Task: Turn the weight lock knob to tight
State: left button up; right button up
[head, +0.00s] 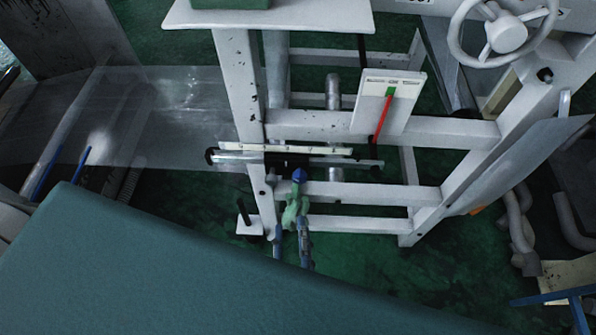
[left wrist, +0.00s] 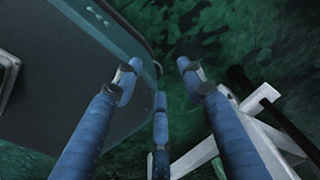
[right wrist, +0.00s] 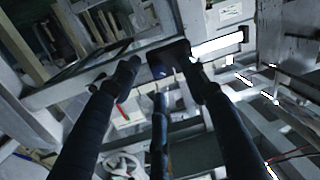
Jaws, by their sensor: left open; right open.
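The white frame (head: 380,128) carries a plate with a red pointer (head: 383,116) and a handwheel (head: 505,32) at upper right. The pale bar (head: 285,149) lies close above the knob. A black lever (head: 243,214) stands to the left. Pipes are at far right.

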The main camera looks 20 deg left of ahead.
aim_at(300, 181)
jog(key=shift+m+t+h, duration=0.4)
jog(key=shift+m+h, duration=0.1)
jog(key=shift+h, duration=0.1)
jog(key=w+r, duration=0.1)
jog(key=w, duration=0.2)
jog(key=w+a+r+b, duration=0.1)
jog(key=w, duration=0.2)
jog(key=w+a+b, duration=0.1)
jog(key=w, duration=0.2)
jog(key=shift+w+a+r, duration=0.2)
jog(key=shift+w+r, duration=0.1)
jog(key=shift+r, duration=0.1)
jog(key=shift+w+a, duration=0.15)
jog(key=shift+w, duration=0.35)
pick_arm(q)
jog(key=f, duration=0.2)
jog(key=shift+s+d+f, duration=0.3)
jog(key=shift+s+d, duration=0.1)
pick_arm(e)
grip_shut()
pick_arm(q)
jog(key=shift+s+d, duration=0.1)
jog(key=shift+d, duration=0.05)
